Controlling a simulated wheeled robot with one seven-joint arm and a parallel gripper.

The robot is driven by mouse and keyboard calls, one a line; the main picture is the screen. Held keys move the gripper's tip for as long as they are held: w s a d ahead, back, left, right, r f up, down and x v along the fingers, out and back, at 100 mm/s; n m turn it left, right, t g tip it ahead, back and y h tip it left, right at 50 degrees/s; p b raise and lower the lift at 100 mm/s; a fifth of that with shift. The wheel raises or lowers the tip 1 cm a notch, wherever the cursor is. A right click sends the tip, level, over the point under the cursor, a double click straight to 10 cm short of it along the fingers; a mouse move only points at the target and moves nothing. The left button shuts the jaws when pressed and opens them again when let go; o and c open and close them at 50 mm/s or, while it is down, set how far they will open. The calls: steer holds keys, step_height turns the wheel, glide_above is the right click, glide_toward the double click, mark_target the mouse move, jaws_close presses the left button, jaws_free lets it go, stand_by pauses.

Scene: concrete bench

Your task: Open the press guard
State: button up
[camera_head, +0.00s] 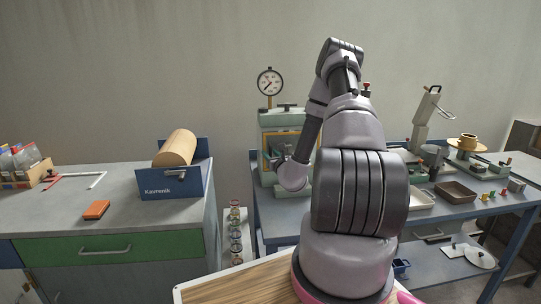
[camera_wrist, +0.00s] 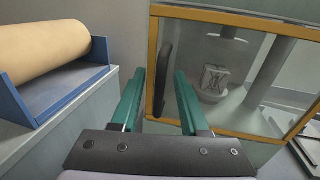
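The press guard (camera_wrist: 158,20) is a clear panel in an orange-yellow frame, and it looks closed across the press front in the wrist view. Its dark upright handle (camera_wrist: 163,78) is near the frame's left side. The press (camera_head: 283,120) is pale green in the head view, partly hidden behind my arm. My gripper (camera_wrist: 160,76) has two teal fingers spread apart with nothing held. In the wrist view the handle appears between the fingertips; I cannot tell whether they touch it. A metal ram and a small block with a mark show behind the panel.
A blue holder (camera_head: 172,185) with a tan roll stands on the left cabinet, close to the gripper's left in the wrist view. A dial gauge (camera_head: 270,82) rises above the press. Trays and small parts crowd the blue bench at right.

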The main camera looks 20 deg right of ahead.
jaws_close()
stand_by(1.3)
